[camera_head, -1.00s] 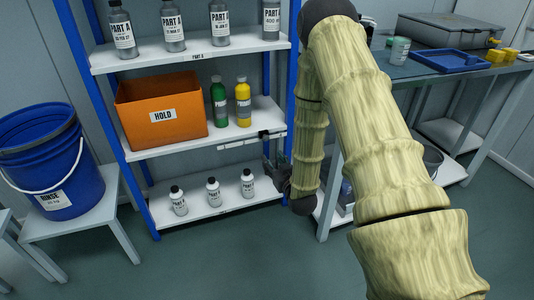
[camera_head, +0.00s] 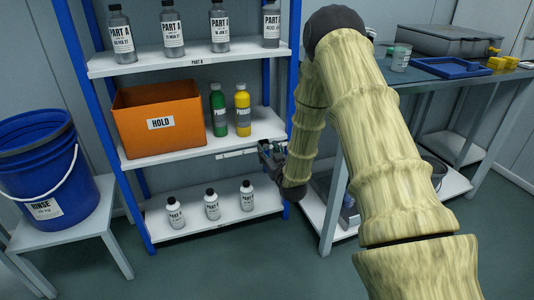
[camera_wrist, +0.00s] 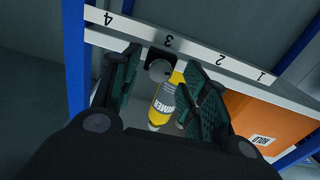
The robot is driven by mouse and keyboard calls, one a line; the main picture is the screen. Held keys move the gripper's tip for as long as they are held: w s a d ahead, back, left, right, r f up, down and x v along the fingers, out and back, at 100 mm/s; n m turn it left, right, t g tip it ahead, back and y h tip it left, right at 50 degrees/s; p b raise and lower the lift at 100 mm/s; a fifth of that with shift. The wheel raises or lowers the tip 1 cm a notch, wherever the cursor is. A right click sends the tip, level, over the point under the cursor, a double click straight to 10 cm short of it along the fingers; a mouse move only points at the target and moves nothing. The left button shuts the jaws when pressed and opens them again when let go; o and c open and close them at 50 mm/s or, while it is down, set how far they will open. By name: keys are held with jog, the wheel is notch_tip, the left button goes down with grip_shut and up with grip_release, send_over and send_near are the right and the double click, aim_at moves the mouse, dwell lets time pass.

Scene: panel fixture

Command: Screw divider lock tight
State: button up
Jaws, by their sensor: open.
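The divider lock shows in the wrist view as a dark block with a round grey knob (camera_wrist: 160,70), on the shelf's front edge by the number 3. My gripper (camera_wrist: 163,75) is open, with one finger on each side of the knob and visible gaps between. I cannot tell how far the fingertips reach past the knob. In the head view my gripper (camera_head: 270,157) is at the right end of the middle shelf's front edge, and it mostly hides the lock there.
A yellow bottle (camera_wrist: 163,105) stands behind the knob in the wrist view. The middle shelf also holds a green bottle (camera_head: 219,110) and an orange HOLD bin (camera_head: 158,118). White bottles (camera_head: 212,205) stand on the shelf below. A blue upright (camera_wrist: 75,60) is close to the lock.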

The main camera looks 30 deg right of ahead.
jog(key=shift+w+d, duration=0.15)
jog(key=shift+w, duration=0.55)
grip_shut()
jog(key=shift+r+m, duration=0.1)
jog(key=shift+m, duration=0.3)
